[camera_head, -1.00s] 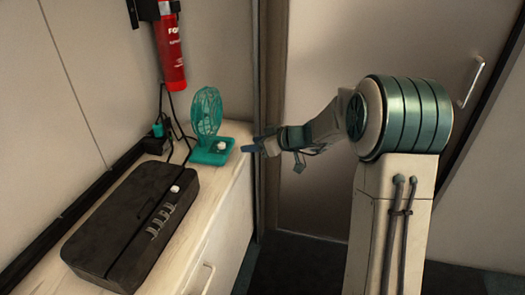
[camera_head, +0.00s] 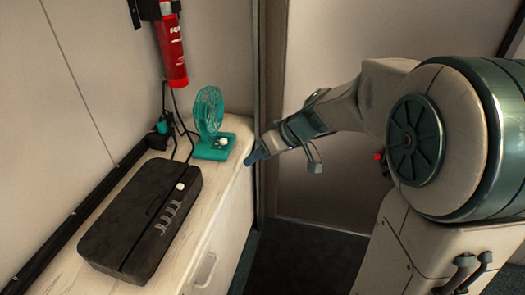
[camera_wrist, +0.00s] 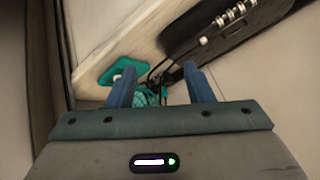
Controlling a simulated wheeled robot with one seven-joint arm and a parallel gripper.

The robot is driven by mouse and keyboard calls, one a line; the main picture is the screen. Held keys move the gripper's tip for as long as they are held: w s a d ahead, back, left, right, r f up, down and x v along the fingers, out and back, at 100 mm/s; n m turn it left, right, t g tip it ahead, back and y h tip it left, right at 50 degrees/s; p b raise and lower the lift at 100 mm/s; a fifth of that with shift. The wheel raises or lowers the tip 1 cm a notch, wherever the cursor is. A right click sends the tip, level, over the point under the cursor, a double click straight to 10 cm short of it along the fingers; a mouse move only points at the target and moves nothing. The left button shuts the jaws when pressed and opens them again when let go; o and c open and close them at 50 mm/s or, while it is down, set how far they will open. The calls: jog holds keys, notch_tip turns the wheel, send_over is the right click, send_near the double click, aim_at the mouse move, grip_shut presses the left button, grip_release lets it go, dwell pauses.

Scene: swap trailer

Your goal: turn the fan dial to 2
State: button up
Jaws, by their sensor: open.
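The teal fan (camera_head: 209,112) stands upright on its square base at the far end of the counter. Its white dial (camera_head: 222,142) sits on the base; the dial's setting is too small to read. In the wrist view the fan base (camera_wrist: 113,76) and the pale dial (camera_wrist: 119,72) show beyond the left finger, and the fan cage is partly hidden between the fingers. My gripper (camera_head: 254,157) is to the right of the fan base, near the counter's edge, apart from the dial. Its blue fingers (camera_wrist: 160,88) are spread open with nothing held.
A black case (camera_head: 128,228) with a white knob and several small levers lies on the counter (camera_head: 213,205) in front of the fan. A red fire extinguisher (camera_head: 171,52) hangs on the wall above. Cables run behind the fan. A door stands behind my arm.

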jog(key=shift+s+d+r, duration=0.15)
jog(key=shift+s, duration=0.3)
